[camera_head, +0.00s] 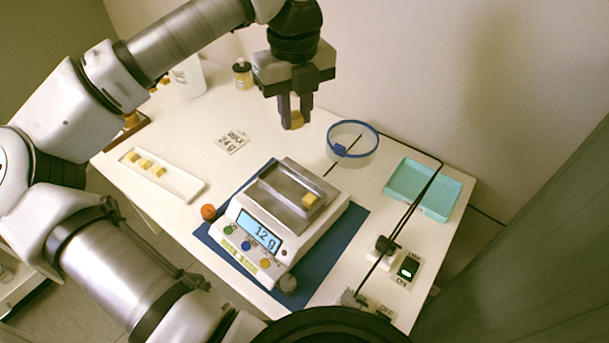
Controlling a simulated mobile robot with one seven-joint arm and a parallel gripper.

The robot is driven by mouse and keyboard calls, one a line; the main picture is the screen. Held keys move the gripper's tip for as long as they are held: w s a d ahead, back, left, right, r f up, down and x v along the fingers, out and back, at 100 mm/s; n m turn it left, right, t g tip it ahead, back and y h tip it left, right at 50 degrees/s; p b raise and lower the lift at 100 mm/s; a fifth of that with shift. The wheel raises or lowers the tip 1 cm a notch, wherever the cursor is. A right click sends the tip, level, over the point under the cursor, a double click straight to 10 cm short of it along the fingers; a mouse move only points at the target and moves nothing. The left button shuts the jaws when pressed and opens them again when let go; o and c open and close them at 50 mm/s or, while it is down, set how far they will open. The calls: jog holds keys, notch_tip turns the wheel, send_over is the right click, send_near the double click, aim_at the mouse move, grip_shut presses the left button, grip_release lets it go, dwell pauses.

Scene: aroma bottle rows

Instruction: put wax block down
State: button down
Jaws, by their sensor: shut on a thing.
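My gripper (297,118) points down above the table, behind the scale and left of the blue-rimmed bowl. It is shut on a yellow wax block (296,121), whose lower part shows between the fingertips, clear of the table. Another wax block (310,199) sits in the metal pan (282,211) on the white scale (257,232). The scale's display (260,229) reads 12 g. Several more wax blocks (145,163) lie on a white tray (184,184) at the left. A card (231,142) reads "WAX 24 g".
A clear blue-rimmed bowl (375,129) and a teal tray (440,200) stand to the right. A black cable (413,206) crosses the tray's edge toward a switch (409,267). The scale stands on a blue mat (323,262). A small bottle (242,76) stands at the back left.

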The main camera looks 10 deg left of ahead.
jog(key=shift+w+f, duration=0.1)
jog(key=shift+f, duration=0.15)
jog(key=p, duration=0.4)
send_near(299, 196)
notch_tip(299, 196, down, 5)
jog(key=shift+f, duration=0.65)
jog(key=shift+f+b, duration=0.2)
jog(key=shift+b, duration=0.15)
jog(key=c, duration=1.5)
grip_release()
jog(key=shift+c, duration=0.2)
jog(key=shift+r, duration=0.1)
notch_tip(299, 196, up, 12)
jog(key=b, duration=0.1)
jog(key=shift+r+b, duration=0.15)
jog(key=shift+b, duration=0.2)
